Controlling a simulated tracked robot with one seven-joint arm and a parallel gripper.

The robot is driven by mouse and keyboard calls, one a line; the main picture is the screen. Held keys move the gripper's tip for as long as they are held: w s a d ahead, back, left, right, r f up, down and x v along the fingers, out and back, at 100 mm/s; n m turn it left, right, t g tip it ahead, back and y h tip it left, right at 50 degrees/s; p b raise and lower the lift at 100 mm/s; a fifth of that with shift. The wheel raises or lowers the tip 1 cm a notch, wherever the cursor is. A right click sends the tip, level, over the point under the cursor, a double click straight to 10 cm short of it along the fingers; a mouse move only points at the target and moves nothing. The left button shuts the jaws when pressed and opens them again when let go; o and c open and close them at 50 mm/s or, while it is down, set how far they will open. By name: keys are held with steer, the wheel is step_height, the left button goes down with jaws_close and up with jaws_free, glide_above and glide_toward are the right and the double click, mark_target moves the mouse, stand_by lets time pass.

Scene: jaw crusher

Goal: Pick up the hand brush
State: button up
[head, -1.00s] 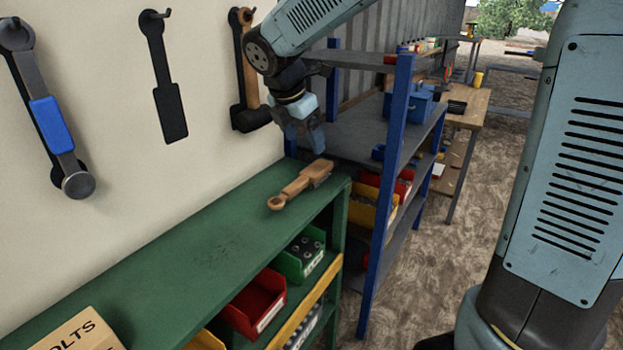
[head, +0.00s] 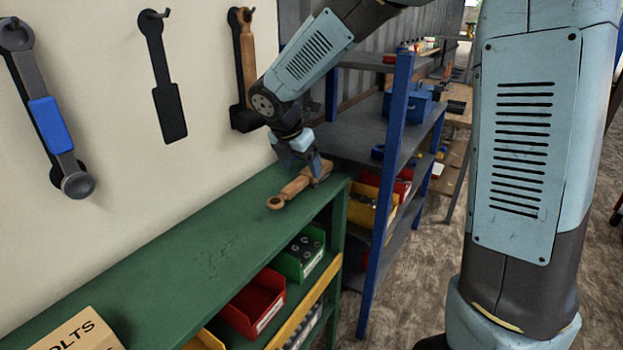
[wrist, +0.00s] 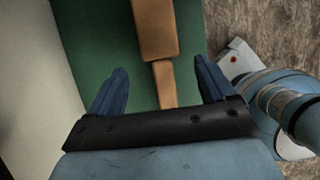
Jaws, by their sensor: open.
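The hand brush (head: 291,190) is a light wooden thing lying on the far end of the green bench top (head: 215,225), its rounded end with a hole towards me. My gripper (head: 303,171) is at the brush's far end, pointing down, and hides part of it. In the wrist view, my gripper (wrist: 160,66) is open, with one blue finger on each side of the brush (wrist: 155,30). The narrower wooden part runs between the fingers, with green surface showing on both sides. The fingers look apart from it.
A blue-posted shelf rack (head: 384,165) stands just beyond the bench's far end. The wall (head: 100,150) with hanging tools (head: 60,125) runs along the left. A carton (head: 80,332) sits at the near end of the bench; the middle of the top is clear.

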mark_target(304, 176)
steer(key=x, duration=0.5)
steer(key=shift+s+f, duration=0.1)
steer(key=c, duration=1.1)
